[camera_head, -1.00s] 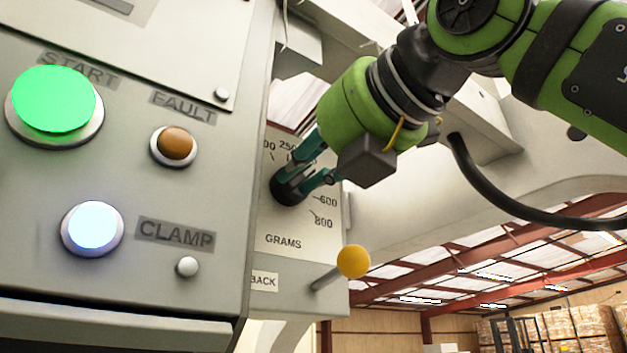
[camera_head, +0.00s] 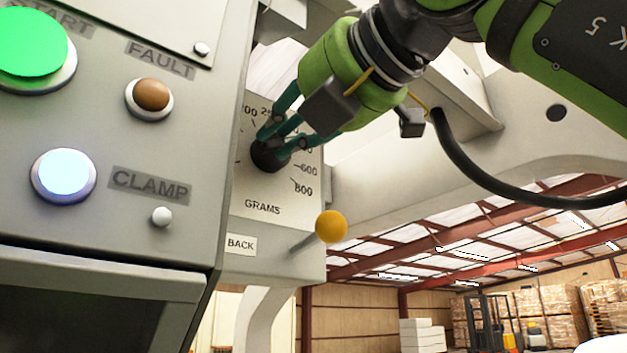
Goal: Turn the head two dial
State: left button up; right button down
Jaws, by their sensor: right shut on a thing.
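The dial (camera_head: 268,158) is a black knob on a pale plate (camera_head: 262,208) marked GRAMS, with numbers such as 600 and 800 around it. My right gripper (camera_head: 277,142) comes in from the upper right, its teal fingers shut on the dial. The fingers and gripper body hide part of the scale, and I cannot read where the knob points. My left gripper is not in view.
A lever with a yellow ball (camera_head: 331,226) sticks out below the dial, near a BACK label (camera_head: 241,245). Stacked boxes (camera_head: 541,312) stand far off.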

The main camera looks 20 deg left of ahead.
jog(key=shift+d+r, duration=0.15)
jog(key=shift+r, duration=0.1)
jog(key=c, duration=1.1)
grip_release()
jog(key=shift+c, duration=0.2)
jog(key=shift+w+f, duration=0.15)
jog(key=v, duration=1.2)
